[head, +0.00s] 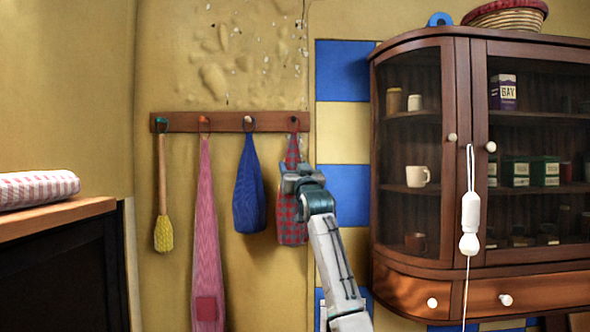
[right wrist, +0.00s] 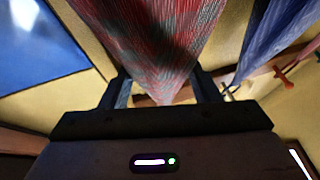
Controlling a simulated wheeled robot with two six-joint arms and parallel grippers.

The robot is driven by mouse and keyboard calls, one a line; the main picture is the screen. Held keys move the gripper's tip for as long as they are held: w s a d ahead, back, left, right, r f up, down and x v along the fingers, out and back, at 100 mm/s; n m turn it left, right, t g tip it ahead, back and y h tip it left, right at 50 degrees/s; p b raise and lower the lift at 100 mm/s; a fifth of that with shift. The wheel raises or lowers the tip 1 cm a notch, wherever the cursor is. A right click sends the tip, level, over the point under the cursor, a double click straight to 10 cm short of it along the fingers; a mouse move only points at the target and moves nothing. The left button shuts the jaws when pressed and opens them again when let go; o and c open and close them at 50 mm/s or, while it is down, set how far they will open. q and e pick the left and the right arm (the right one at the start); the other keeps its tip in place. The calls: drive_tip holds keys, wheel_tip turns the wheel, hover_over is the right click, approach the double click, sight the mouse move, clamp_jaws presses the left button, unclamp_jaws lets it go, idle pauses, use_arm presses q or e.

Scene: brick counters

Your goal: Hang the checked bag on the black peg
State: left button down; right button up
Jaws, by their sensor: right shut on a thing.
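The checked bag (head: 290,222), red and grey-blue, hangs down from the right end of the wooden peg rack (head: 182,122). The black peg (head: 294,119) is at that right end, and the bag's red loop shows at it. I cannot tell whether the loop is around the peg or only in front of it. My right gripper (head: 297,178) is shut on the bag's upper part, below the loop, and hides some of the cloth. In the right wrist view the checked cloth (right wrist: 160,40) narrows between the fingers (right wrist: 165,92). My left gripper is not in view.
A blue bag (head: 249,190) hangs just left of the checked one. A pink bag (head: 206,240) and a yellow-headed brush (head: 163,233) hang farther left. A glass-fronted cabinet (head: 462,60) stands to the right. A striped cloth roll (head: 35,188) lies on the left counter.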

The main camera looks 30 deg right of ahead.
drive_tip(key=o, duration=1.1)
drive_tip(key=shift+s+f, duration=0.15)
drive_tip(key=b+v, duration=0.6)
drive_tip(key=v, duration=0.4)
drive_tip(key=shift+s, duration=0.25)
drive_tip(key=shift+a, duration=0.1)
